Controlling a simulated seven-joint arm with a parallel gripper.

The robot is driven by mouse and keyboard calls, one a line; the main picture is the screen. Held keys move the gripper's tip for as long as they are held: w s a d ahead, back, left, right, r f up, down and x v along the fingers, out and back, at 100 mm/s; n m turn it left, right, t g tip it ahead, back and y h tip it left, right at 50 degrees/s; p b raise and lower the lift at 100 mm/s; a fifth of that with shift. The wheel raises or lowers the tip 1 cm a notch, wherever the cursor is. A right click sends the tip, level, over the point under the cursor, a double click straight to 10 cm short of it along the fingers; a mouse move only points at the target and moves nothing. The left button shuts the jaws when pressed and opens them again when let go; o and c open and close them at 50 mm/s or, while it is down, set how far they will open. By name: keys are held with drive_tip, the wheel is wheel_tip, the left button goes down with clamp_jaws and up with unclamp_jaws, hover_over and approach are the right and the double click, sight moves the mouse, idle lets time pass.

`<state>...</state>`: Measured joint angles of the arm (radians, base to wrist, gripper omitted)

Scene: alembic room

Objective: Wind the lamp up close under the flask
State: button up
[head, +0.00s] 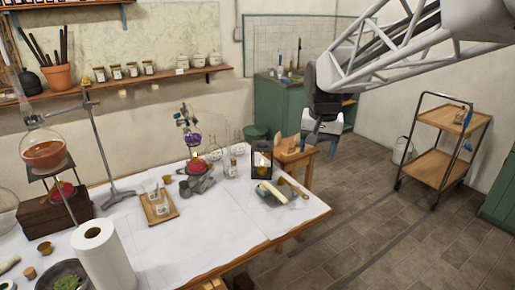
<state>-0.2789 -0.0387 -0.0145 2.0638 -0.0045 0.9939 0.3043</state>
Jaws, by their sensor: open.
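A small flask with purple liquid (193,139) hangs on a stand at the middle back of the table. Below it is a red lamp (198,166) with a small flame, apart from the flask by a short gap. The lamp sits on a grey metal support (197,184), which looks like a jack; its winding part is too small to make out. My gripper (318,142) is open and empty, in the air beyond the table's right end, well to the right of the lamp and flask.
A wooden tray (159,207) lies left of the jack. A larger flask (43,152), metal stand (97,135) and paper roll (101,258) stand left.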

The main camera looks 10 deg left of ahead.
drive_tip(key=w+a+f, duration=0.4)
drive_tip(key=w+a, duration=0.8)
drive_tip(key=a, duration=0.2)
drive_tip(key=g, duration=0.2)
hover_over(183, 182)
drive_tip(key=f, duration=2.3)
drive_tip(key=shift+s+d+f, duration=0.25)
drive_tip(key=shift+d+f, duration=0.05)
drive_tip(key=shift+d, duration=0.1)
drive_tip(key=shift+w+a+f, duration=0.15)
drive_tip(key=shift+a+f, duration=0.05)
drive_tip(key=shift+a, duration=0.2)
drive_tip(key=shift+f, duration=3.9)
drive_tip(key=shift+c, duration=0.4)
